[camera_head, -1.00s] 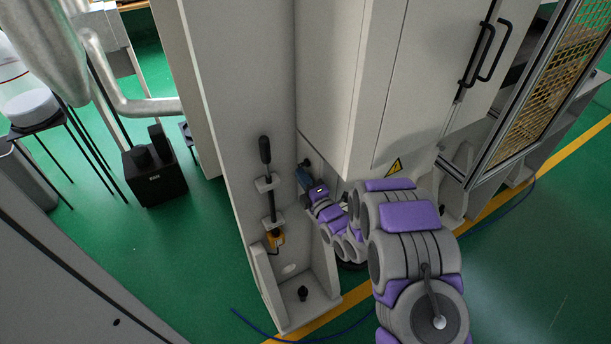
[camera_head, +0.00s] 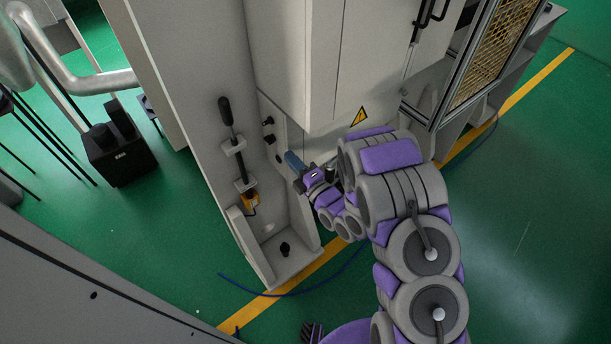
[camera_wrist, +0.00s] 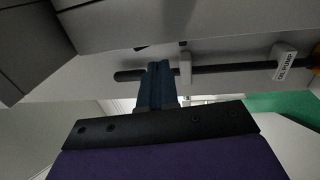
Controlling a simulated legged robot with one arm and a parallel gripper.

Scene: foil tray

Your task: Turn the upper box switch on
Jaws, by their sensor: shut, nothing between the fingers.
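Small black knobs sit one above another on the side panel of the grey machine, the upper one (camera_head: 267,121) and a lower one (camera_head: 268,138). I cannot tell which of these, if any, is the upper box switch, or its setting. My gripper (camera_head: 291,159) has blue fingers and is beside this panel, to the right of and below the knobs, apparently apart from them. In the wrist view my gripper (camera_wrist: 156,84) is shut and empty, in front of a dark horizontal rod (camera_wrist: 225,70). Contact with the rod cannot be told.
A black-handled upright rod (camera_head: 233,130) in brackets stands left of the knobs, with a yellow block (camera_head: 250,200) below. A grey cabinet (camera_head: 300,60) with a warning sign (camera_head: 358,117) overhangs beside my arm. A blue cable (camera_head: 255,291) lies on the green floor.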

